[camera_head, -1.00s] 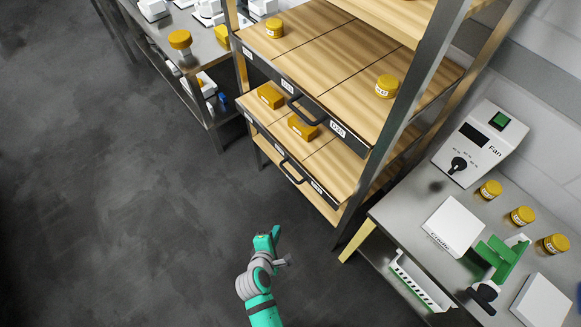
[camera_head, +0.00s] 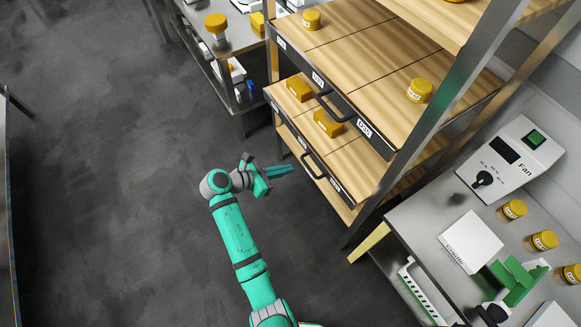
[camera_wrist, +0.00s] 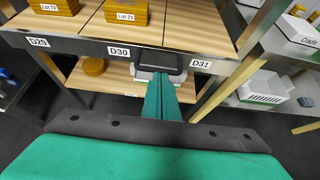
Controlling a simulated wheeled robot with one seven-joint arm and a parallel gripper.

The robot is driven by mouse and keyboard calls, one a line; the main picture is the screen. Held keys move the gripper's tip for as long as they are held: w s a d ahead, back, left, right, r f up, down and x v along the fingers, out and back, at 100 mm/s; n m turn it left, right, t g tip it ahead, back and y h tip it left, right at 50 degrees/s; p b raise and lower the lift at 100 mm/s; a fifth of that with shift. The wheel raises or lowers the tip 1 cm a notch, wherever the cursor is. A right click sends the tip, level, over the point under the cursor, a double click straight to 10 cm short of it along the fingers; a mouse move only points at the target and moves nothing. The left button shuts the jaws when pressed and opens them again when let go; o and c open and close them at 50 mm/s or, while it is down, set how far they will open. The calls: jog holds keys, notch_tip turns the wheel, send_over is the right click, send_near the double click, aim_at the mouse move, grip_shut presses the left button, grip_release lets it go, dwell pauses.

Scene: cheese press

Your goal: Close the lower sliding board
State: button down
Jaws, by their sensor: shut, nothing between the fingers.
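The lower sliding board (camera_head: 350,154) is a wooden board with a dark front edge and a black handle (camera_head: 313,167). Its front strip shows past the upper board. Two yellow blocks (camera_head: 299,87) (camera_head: 328,123) lie on it. In the wrist view its front edge (camera_wrist: 84,46) carries labels D29, D30 and D31, and the dark handle is between D30 and D31. My gripper (camera_head: 289,169) is shut and empty, pointing at the handle from the floor side. In the wrist view its green fingers (camera_wrist: 161,88) end at the handle; I cannot tell whether they touch it.
The upper board (camera_head: 365,70) with its own handle (camera_head: 333,106) holds yellow jars. A slanted metal rack post (camera_head: 440,82) stands to the right. A steel table (camera_head: 415,215) with a fan box (camera_head: 511,157) is at the right. Open floor (camera_head: 110,180) lies left.

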send_near(318, 160)
jog(key=x, duration=0.4)
jog(key=shift+s+f, duration=0.1)
jog(key=shift+f, duration=0.25)
jog(key=shift+w+d, duration=0.5)
jog(key=shift+d, duration=0.2)
